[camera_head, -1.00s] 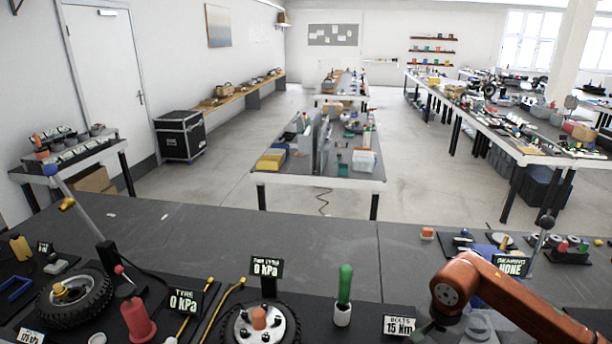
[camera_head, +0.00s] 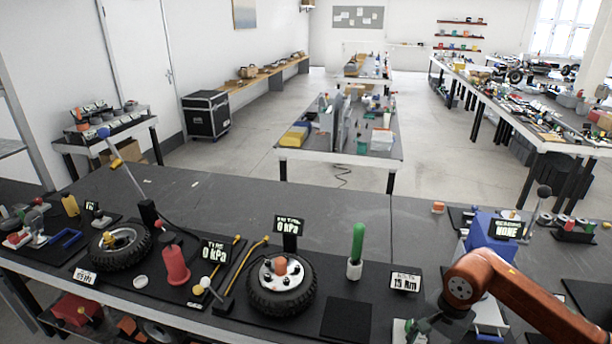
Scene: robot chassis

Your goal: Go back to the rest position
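My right arm, orange, comes in from the lower right in the head view. My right gripper (camera_head: 428,330) is dark and sits at the bottom edge, partly cut off, so its fingers cannot be made out. It is low in front of the blue device (camera_head: 492,238) that stands by the "BEARING NONE" sign (camera_head: 507,229). My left gripper and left arm are not in view.
The near bench (camera_head: 340,208) carries a wheel (camera_head: 281,285), a second tyre (camera_head: 120,247), a red cylinder (camera_head: 175,266), a green-handled tool (camera_head: 357,245) and several signs. Its back strip is mostly clear. Open floor (camera_head: 240,150) lies beyond, with a black case (camera_head: 206,115).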

